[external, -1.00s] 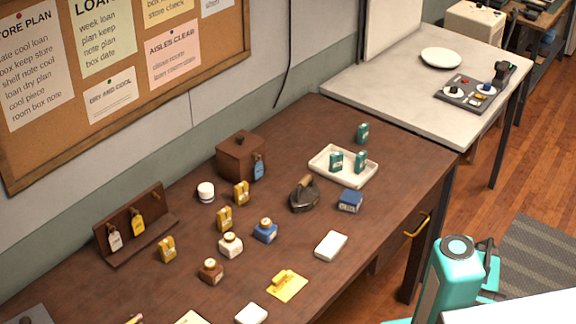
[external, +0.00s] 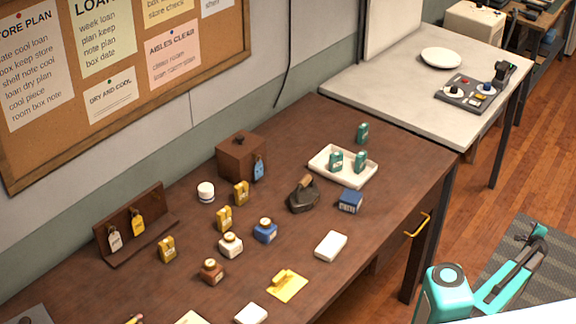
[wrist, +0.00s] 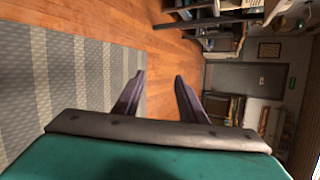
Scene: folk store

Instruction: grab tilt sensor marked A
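No mark A can be read on any item from here, so I cannot tell which one is the tilt sensor marked A. Small teal units stand on the white tray, one at its left (external: 336,161) and one at its right (external: 360,162). Another teal unit (external: 362,133) stands behind the tray. Small yellow units stand on the brown desk, at the back (external: 241,193), in the middle (external: 224,219) and at the left (external: 167,249). My gripper (wrist: 160,78) is open and empty in the wrist view, facing the floor and room, away from the desk items.
The brown desk (external: 310,125) also holds a dark iron (external: 302,196), a blue box (external: 350,201), small jars, a wooden box (external: 241,156) and a tag rack (external: 128,232). A pale table (external: 395,75) adjoins it. Floor (wrist: 160,45) and grey mat (wrist: 85,80) are open.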

